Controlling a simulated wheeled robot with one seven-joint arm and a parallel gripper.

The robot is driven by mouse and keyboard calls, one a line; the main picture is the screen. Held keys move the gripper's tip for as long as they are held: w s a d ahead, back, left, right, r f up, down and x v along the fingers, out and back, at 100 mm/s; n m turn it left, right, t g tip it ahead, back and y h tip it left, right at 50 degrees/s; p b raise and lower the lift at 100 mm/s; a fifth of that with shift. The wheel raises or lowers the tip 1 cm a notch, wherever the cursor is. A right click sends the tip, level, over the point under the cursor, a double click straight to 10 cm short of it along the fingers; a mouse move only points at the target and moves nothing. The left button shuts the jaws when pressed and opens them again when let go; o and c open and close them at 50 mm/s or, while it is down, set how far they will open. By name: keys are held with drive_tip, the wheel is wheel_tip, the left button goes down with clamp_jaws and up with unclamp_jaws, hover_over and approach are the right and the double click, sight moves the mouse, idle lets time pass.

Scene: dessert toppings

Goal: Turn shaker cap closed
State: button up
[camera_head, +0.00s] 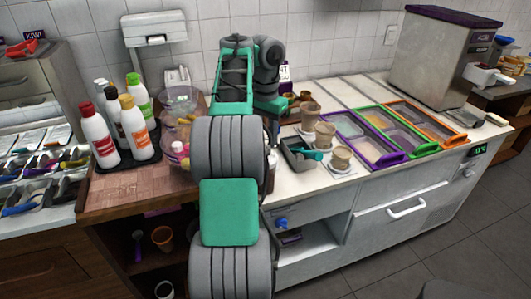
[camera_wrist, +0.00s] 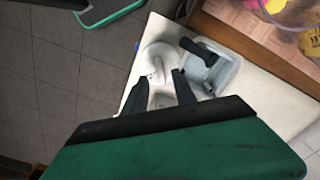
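In the wrist view the two dark fingers of my gripper (camera_wrist: 160,86) stand apart with a clear gap between them. A pale round object (camera_wrist: 152,56), which may be the shaker seen from above, lies just beyond the fingertips. A narrow light part runs up its middle, and a small greyish shape shows between the fingers. I cannot tell whether the fingers touch it or how the cap is turned. In the head view my arm hides the gripper and most of the spot where it works.
A clear container (camera_wrist: 212,70) with a dark-handled utensil stands close to the right of the fingers. The counter edge drops to the tiled floor on the left. In the head view, bottles (camera_head: 135,125) stand left of my arm; cups (camera_head: 325,135) and framed topping trays (camera_head: 395,140) stand right.

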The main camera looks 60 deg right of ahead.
sight(266, 149)
wheel_tip(266, 149, down, 4)
drive_tip(key=shift+r+b, duration=0.2)
drive_tip(key=shift+b, duration=0.65)
drive_tip(key=shift+r, duration=0.1)
drive_tip(key=shift+c, duration=0.2)
clamp_jaws()
